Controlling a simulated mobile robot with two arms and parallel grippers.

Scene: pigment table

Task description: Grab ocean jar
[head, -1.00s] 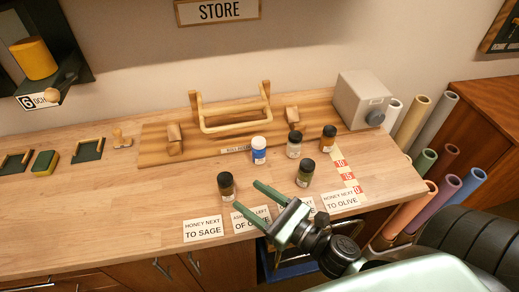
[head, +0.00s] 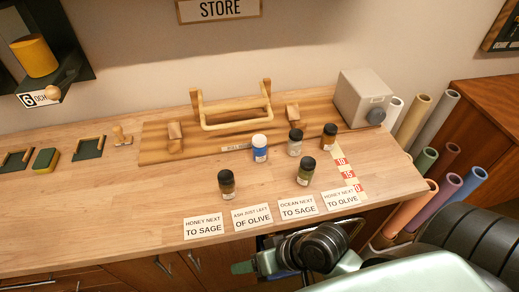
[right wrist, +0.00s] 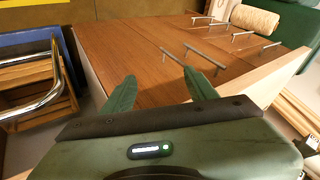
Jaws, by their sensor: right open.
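In the head view the right gripper (head: 243,268) shows partly, below the table's front edge and well short of the jar. My left gripper is not in view.
Dark-capped jars stand nearby: brown (head: 226,185), green (head: 305,171), grey (head: 295,142) and amber (head: 329,137). Several text cards (head: 297,206) line the front edge. A wooden rack (head: 235,118) and grey box (head: 362,100) stand behind. The table's left part is mostly clear.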

